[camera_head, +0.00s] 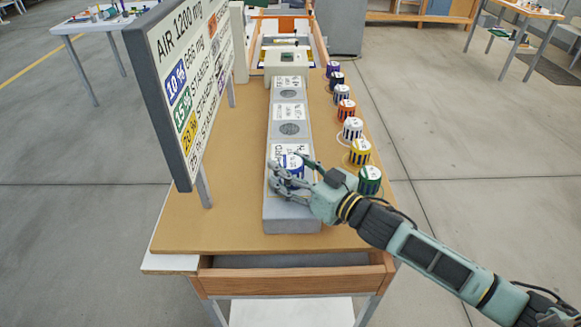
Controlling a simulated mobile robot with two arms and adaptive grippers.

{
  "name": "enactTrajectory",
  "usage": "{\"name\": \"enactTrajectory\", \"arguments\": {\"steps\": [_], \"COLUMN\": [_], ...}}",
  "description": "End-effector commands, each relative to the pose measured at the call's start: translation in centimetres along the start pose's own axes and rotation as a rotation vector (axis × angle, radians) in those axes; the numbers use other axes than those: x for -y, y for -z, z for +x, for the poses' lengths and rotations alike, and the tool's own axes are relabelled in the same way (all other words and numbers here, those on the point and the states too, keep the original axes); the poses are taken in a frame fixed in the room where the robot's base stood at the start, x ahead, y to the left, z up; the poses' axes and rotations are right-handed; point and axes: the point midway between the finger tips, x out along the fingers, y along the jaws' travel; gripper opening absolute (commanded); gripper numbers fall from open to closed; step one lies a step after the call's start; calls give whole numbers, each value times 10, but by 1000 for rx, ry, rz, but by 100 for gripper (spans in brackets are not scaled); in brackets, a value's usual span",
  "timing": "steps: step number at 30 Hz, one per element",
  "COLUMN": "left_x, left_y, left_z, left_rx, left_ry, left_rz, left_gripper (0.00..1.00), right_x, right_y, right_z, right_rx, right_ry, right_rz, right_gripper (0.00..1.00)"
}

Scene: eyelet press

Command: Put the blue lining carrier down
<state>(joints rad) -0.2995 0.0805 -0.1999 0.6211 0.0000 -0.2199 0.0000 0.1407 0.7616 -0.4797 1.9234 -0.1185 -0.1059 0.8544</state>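The blue lining carrier (292,162) has a white top with blue markings and shows between the fingers of my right gripper (291,174). The fingers curl around both sides of it and hide its lower part. It is over the near end of the long grey block (292,222), at the nearest label. I cannot tell whether its underside touches the block. My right arm comes in from the lower right. My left gripper is not in view.
Several coloured carriers, including a green one (370,179), a yellow one (360,150) and an orange one (346,110), line the right of the wooden table (225,225). A sign board (190,80) stands at the left. Round spots (289,129) on the block are bare.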

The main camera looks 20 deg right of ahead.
Motion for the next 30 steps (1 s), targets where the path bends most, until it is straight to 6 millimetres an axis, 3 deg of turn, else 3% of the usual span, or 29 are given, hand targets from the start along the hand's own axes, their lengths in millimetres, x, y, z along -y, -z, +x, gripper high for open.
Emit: {"name": "enactTrajectory", "arguments": {"steps": [13,30], "left_x": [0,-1], "left_y": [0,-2], "left_z": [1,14], "left_rx": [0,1], "left_ry": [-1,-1], "left_rz": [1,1], "left_gripper": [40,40], "right_x": [0,0], "right_y": [0,-1], "right_z": [-6,-96], "right_rx": [1,4], "right_ry": [0,0], "right_rz": [1,1], "right_gripper": [62,62]}}
